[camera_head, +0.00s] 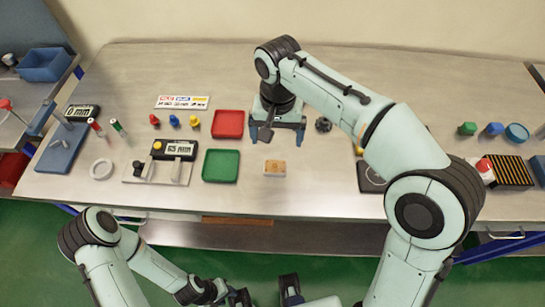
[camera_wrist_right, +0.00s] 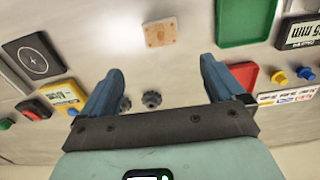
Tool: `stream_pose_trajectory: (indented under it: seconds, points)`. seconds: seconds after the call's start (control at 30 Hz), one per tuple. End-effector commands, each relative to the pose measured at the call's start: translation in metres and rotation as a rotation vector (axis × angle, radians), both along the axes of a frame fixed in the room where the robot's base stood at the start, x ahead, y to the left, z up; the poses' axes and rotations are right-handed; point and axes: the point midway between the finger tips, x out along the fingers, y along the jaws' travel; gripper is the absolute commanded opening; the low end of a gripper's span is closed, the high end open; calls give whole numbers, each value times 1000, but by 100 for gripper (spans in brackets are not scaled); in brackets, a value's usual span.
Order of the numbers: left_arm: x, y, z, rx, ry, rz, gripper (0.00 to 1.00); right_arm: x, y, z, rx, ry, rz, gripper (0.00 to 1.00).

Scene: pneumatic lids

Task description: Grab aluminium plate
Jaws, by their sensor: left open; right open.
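A small rectangular plate (camera_head: 275,168) with a tan top and pale edge lies flat on the table in the head view. It also shows in the right wrist view (camera_wrist_right: 160,33), with small holes near its corners; I cannot tell its metal from its colour. My right gripper (camera_head: 278,130) is open and empty, above the table and behind the plate in the head view. In the right wrist view its blue fingers (camera_wrist_right: 162,68) are spread, with the plate beyond their tips, apart from them. My left gripper (camera_head: 265,296) is open at the bottom edge, partly cut off, away from the table top.
A green tray (camera_head: 221,181) and a red tray (camera_head: 228,135) lie left of the plate. A black pad with a circle (camera_wrist_right: 33,57) lies on its other side. Small dark gears (camera_wrist_right: 152,99) lie near the right gripper. The table around the plate is clear.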

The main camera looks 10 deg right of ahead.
Motion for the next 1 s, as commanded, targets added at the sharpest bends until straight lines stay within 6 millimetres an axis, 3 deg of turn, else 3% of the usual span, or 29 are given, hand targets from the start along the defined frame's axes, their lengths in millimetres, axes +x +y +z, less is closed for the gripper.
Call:
stream_pose_trajectory:
  seconds: [0.03,0.23,0.47,0.8,1.0]
  points:
    - [-3,0,-5,0,3,0,43,-1,-1,-15,-2,5,0,96]
    - [-6,0,-13,0,7,1,43,-1,0,-51,-2,5,-1,96]
    - [-6,0,-15,0,7,1,43,-1,0,-68,-1,3,-1,96]
    - [-8,0,-22,0,10,0,43,-3,5,-113,-1,3,0,96]
    - [-8,0,-22,0,10,0,43,-2,5,-116,0,1,0,96]
